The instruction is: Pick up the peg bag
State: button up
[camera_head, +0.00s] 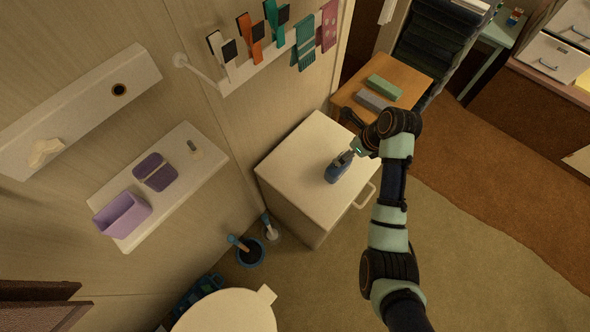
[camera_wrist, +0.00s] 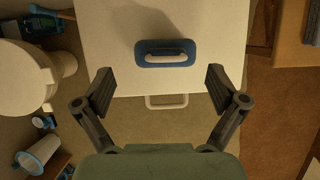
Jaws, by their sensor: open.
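A blue object with rounded corners and a pale bar across its middle (camera_wrist: 167,53) sits on top of the white cabinet (camera_wrist: 205,25); I take it to be the peg bag. In the head view the blue peg bag (camera_head: 336,173) shows just below and left of my gripper (camera_head: 350,156). In the wrist view my gripper (camera_wrist: 159,82) is open, fingers spread wide and empty. The bag lies beyond the fingertips, roughly centred between them, with no contact visible. In the head view the wrist partly covers that area.
The cabinet (camera_head: 290,170) has a pale front handle (camera_head: 364,195). A wooden table (camera_head: 405,75) with a green box (camera_head: 385,88) and a grey box (camera_head: 371,100) stands behind. Cabinet top around the bag is clear.

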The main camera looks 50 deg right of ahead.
jog(key=shift+w+d+f, duration=0.1)
jog(key=shift+d+f, duration=0.15)
jog(key=shift+f, duration=0.35)
jog(key=shift+d+f, duration=0.25)
jog(key=shift+f, duration=0.35)
jog(key=x, duration=0.5)
jog(key=shift+w+f, duration=0.1)
jog(key=shift+a, duration=0.1)
jog(key=shift+c, duration=0.2)
jog(key=c, duration=1.6)
